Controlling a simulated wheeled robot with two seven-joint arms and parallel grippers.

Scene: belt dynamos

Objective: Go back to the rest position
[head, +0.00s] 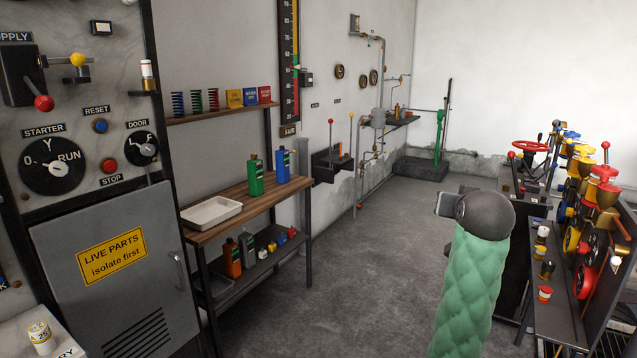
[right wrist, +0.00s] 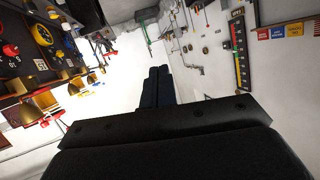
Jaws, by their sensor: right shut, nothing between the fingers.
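My right arm, in a green padded sleeve (head: 474,290), rises from the bottom of the head view, right of centre. Its dark grey rounded end (head: 485,215) is held up over the floor, apart from the benches. The fingers are not clear there. In the right wrist view my right gripper (right wrist: 159,70) is shut, its two dark fingers side by side with nothing between them. That view is tilted, with the white walls around the fingers. My left gripper is in neither view.
A grey cabinet (head: 115,270) and a wooden bench (head: 232,205) with bottles and a white tray (head: 211,213) stand at left. A rack of coloured valves (head: 590,220) stands close at right. The grey floor (head: 365,240) between is clear.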

